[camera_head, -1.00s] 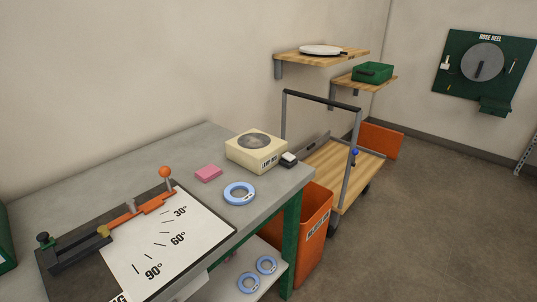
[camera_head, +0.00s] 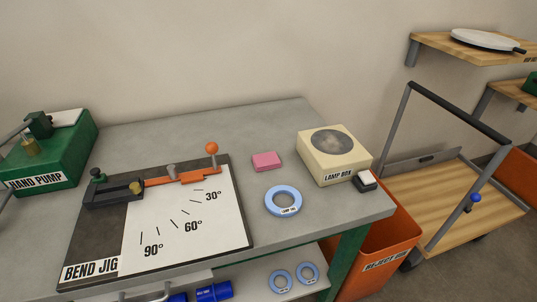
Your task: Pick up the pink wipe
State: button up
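The pink wipe (camera_head: 266,161) is a small flat pink block lying on the grey workbench (camera_head: 240,125). It sits between the bend jig's orange-knobbed lever and the cream lamp box, behind a blue ring. Nothing touches it and it is fully visible. My gripper does not show in the head view.
Near the wipe are the lamp box (camera_head: 334,156), the blue ring (camera_head: 283,201) and the bend jig (camera_head: 160,220) with its raised orange knob (camera_head: 211,148). A green hand pump (camera_head: 50,155) stands at left. An orange reject bin (camera_head: 385,240) and a cart (camera_head: 440,200) stand right.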

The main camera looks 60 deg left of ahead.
aim_at(267, 160)
jog(key=u, duration=0.45)
jog(key=i, duration=0.65)
jog(key=u, duration=1.15)
jog(key=i, duration=0.45)
jog(key=u, duration=0.4)
